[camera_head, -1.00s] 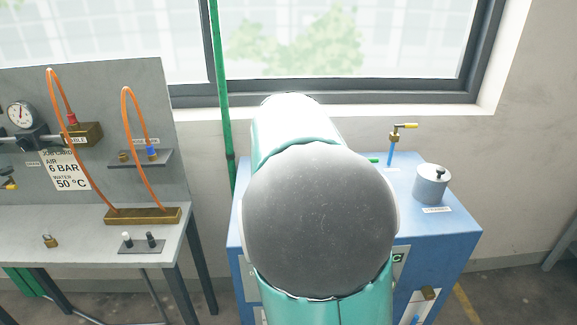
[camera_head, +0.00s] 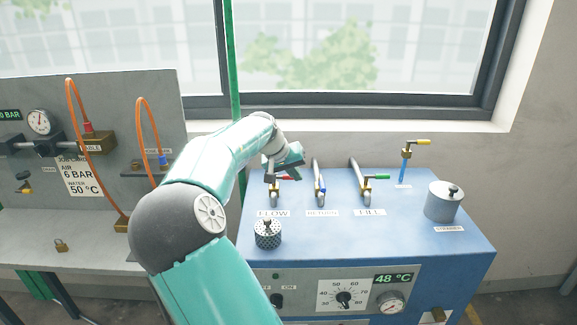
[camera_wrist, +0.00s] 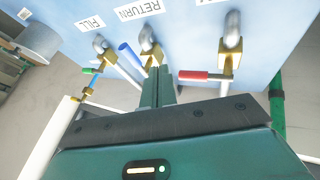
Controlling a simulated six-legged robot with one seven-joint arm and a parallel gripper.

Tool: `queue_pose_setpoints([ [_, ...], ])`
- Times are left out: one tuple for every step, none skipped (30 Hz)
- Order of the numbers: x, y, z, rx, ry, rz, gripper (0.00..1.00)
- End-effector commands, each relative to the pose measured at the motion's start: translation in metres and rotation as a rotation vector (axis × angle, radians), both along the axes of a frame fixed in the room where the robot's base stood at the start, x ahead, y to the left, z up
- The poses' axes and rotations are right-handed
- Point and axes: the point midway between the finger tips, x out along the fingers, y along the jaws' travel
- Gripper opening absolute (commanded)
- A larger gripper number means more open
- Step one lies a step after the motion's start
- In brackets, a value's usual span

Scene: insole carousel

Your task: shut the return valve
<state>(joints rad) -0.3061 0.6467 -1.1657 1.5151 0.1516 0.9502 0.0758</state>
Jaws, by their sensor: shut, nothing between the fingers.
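The return valve is the middle of three on the blue unit, behind the RETURN label (camera_head: 322,213). Its blue handle (camera_head: 320,187) lies roughly along its pipe in the head view. In the wrist view the blue handle (camera_wrist: 128,52) slants from the brass body (camera_wrist: 151,57). My gripper (camera_wrist: 160,70) is shut and empty, its fingertips overlapping the lower side of the return valve's body there; I cannot tell whether they touch. In the head view my gripper (camera_head: 286,160) is over the back of the unit, near the flow valve and partly hiding it.
The flow valve's red handle (camera_wrist: 194,75) is close right of my fingers in the wrist view. The fill valve's green handle (camera_head: 377,177) points sideways. A perforated cylinder (camera_head: 267,236) and a grey pot (camera_head: 444,205) stand on the unit. A window is behind.

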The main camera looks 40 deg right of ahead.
Motion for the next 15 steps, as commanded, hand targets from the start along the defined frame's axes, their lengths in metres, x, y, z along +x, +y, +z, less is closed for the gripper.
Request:
queue_pose_setpoints([
  [-0.001, -0.007, -0.009, -0.001, 0.002, -0.004, 0.0],
  [-0.001, -0.01, -0.014, -0.001, 0.003, -0.004, 0.0],
  [-0.002, -0.015, -0.021, -0.001, 0.004, -0.004, 0.0],
  [-0.001, -0.018, -0.026, -0.001, 0.003, -0.003, 0.0],
  [-0.004, -0.022, -0.026, 0.0, 0.0, -0.005, 0.0],
  [-0.009, -0.027, -0.027, -0.001, 0.0, -0.004, 0.0],
  [-0.012, -0.03, -0.027, 0.0, 0.0, -0.002, 0.0],
  [-0.014, -0.033, -0.028, -0.001, -0.001, -0.002, 0.0],
  [-0.017, -0.036, -0.029, -0.001, -0.001, 0.0, 0.0],
  [-0.018, -0.038, -0.03, 0.0, -0.001, 0.001, 0.0],
  [-0.019, -0.04, -0.03, 0.0, -0.001, 0.002, 0.0],
  [-0.021, -0.042, -0.031, 0.0, 0.0, 0.002, 0.0],
  [-0.022, -0.043, -0.031, 0.0, 0.0, 0.002, 0.0],
  [-0.023, -0.044, -0.031, 0.0, 0.0, 0.003, 0.0],
  [-0.023, -0.045, -0.031, -0.001, 0.0, 0.004, 0.0],
])
